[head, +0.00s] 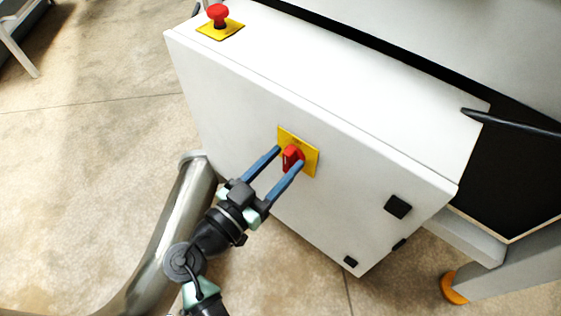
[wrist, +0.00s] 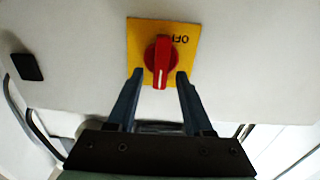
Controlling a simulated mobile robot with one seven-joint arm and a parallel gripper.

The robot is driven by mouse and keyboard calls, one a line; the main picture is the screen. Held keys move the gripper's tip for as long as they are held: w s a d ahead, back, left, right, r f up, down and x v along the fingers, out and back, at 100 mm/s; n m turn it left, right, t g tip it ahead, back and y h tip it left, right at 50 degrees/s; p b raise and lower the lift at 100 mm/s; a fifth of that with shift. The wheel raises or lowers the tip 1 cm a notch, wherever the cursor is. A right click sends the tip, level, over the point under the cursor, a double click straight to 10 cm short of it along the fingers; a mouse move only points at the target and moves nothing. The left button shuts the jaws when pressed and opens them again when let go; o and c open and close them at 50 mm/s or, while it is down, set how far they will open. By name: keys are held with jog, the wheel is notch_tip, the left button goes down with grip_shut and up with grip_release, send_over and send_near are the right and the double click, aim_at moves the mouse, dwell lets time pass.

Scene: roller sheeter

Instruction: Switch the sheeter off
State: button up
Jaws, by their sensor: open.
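The sheeter (head: 235,120) is a white cabinet. A red rotary switch (head: 291,156) on a yellow plate (head: 311,163) sits on its front face. In the wrist view the red switch (wrist: 158,62) has a white line pointing down, toward my gripper. The plate (wrist: 136,40) carries the word OFF, upside down, above and right of the knob. My gripper (head: 290,157) is open, with its two blue fingers on either side of the knob. In the wrist view the fingertips (wrist: 159,73) flank the knob's lower part with small gaps. I cannot tell if either touches.
A red mushroom button (head: 218,13) on a yellow base stands on the cabinet top. Black latches (head: 398,206) are on the front's right side. A metal pipe (head: 165,235) runs left of my arm. A dark bar (head: 510,123) juts at the right. Open floor lies left.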

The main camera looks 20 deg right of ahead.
grip_shut()
jog(key=shift+a+n, duration=0.1)
jog(key=shift+n, duration=0.2)
jog(key=shift+w+a+f+n+p, duration=0.2)
jog(key=shift+n+p, duration=0.9)
jog(key=shift+n, duration=1.8)
jog(key=shift+w+a+f+n+p, duration=0.1)
jog(key=shift+w+f+n+p, duration=0.2)
jog(key=shift+n+p, duration=1.75)
jog(key=shift+w+a+f+n+p, duration=0.1)
jog(key=shift+w+f+n+p, duration=0.15)
jog(key=shift+n, duration=3.5)
jog(key=shift+s+f, duration=0.1)
